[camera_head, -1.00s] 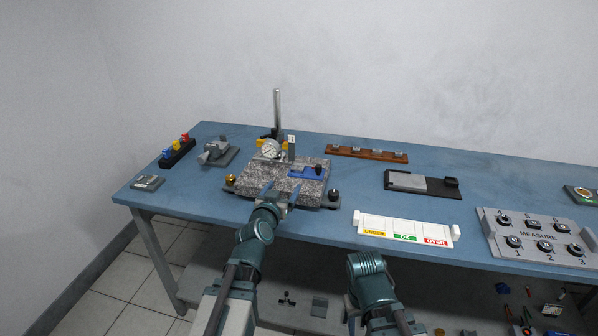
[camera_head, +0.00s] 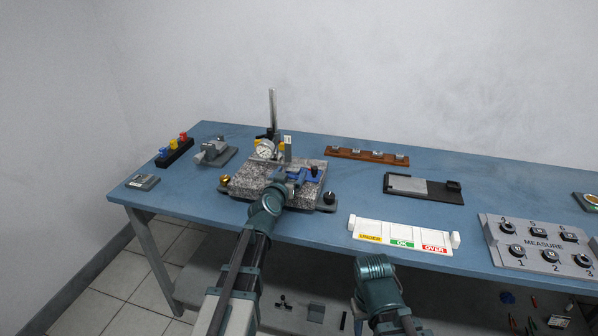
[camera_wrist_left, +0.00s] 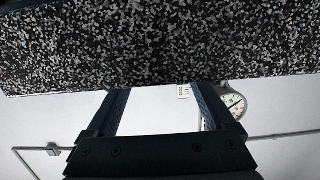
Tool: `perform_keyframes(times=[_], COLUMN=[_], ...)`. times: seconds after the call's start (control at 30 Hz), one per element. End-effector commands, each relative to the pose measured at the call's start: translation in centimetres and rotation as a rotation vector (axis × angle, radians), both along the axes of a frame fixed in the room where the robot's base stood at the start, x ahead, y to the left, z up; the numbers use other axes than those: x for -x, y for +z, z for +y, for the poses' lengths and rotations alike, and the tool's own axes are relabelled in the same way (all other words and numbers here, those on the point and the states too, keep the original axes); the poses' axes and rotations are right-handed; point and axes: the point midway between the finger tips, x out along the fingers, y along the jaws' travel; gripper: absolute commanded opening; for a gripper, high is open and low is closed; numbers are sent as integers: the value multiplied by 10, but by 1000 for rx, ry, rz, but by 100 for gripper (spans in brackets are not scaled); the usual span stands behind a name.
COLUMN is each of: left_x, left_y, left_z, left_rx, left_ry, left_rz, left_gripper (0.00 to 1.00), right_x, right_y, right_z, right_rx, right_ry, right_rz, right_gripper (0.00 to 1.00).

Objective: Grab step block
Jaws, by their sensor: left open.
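A small upright grey block with a pale label (camera_head: 288,147), which looks like the step block, stands at the back of the speckled granite plate (camera_head: 250,178), beside the dial gauge (camera_head: 264,150). My left gripper (camera_head: 289,175) is over the plate, in front of the block and apart from it. In the left wrist view its fingers (camera_wrist_left: 160,92) are spread with nothing between them. The granite (camera_wrist_left: 170,40) fills the top of that view, and a small marked pale piece (camera_wrist_left: 184,91) shows by the right finger. The right arm shows at the bottom; its gripper does not.
The gauge's metal post (camera_head: 272,108) rises behind. A white UNDER/OK/OVER tray (camera_head: 402,234) and a brown rack (camera_head: 367,156) stand to the right.

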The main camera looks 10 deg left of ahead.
Motion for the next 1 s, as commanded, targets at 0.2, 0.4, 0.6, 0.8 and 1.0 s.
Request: perform_keyframes(times=[0.2, 0.4, 0.6, 0.8, 1.0], left_x=[-13, -12, -12, -12, -12], left_y=[-3, -3, -3, -3, -2], left_z=[5, 5, 5, 5, 5], left_rx=[1, 0, 0, 0, 0], left_ry=[0, 0, 0, 0, 1], left_rz=[0, 0, 0, 0, 0], left_gripper=[88, 73, 37, 1, 0], right_x=[0, 0, 0, 0, 0], right_y=[-3, -3, -3, -3, -3], right_z=[0, 0, 0, 0, 0], right_rx=[0, 0, 0, 0, 0], right_ry=[0, 0, 0, 0, 0], right_rz=[0, 0, 0, 0, 0], right_gripper=[50, 50, 50, 50, 50])
